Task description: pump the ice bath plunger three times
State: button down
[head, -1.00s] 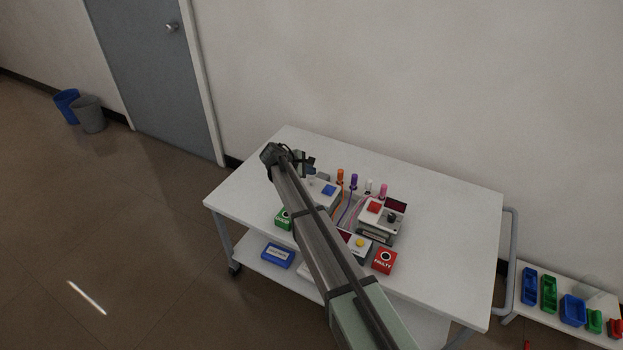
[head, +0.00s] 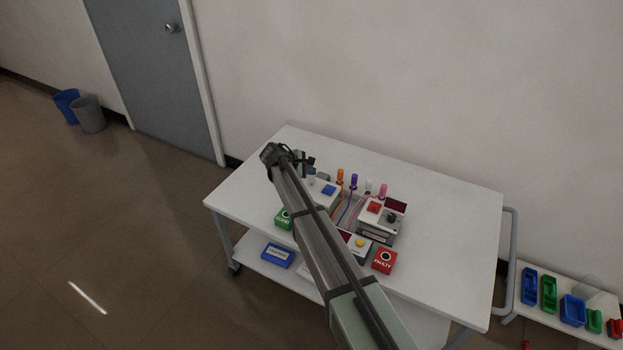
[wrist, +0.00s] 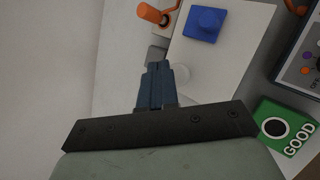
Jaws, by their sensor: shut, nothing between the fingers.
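A white box (head: 318,203) with a blue square button (head: 328,190) stands at the left of the group on the cart. In the wrist view its white top (wrist: 238,48) and the blue button (wrist: 206,22) show beyond my gripper. My gripper (wrist: 157,66) is shut and empty, over the box's edge. In the head view my gripper (head: 308,163) is at the box's far left end.
A green GOOD box (head: 283,217) and a red FAULTY box (head: 384,261) stand near the front. Several coloured probes, including an orange one (head: 340,177), stand behind. A device with a red button (head: 374,207) is to the right. The cart's left top (head: 240,190) is clear.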

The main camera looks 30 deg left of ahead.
aim_at(312, 178)
jog(key=shift+f, duration=0.2)
jog(key=shift+f, duration=0.25)
jog(key=shift+f, duration=1.15)
dwell(1.6)
jog(key=shift+r, duration=1.6)
jog(key=shift+r, duration=0.1)
jog(key=shift+r, duration=2.4)
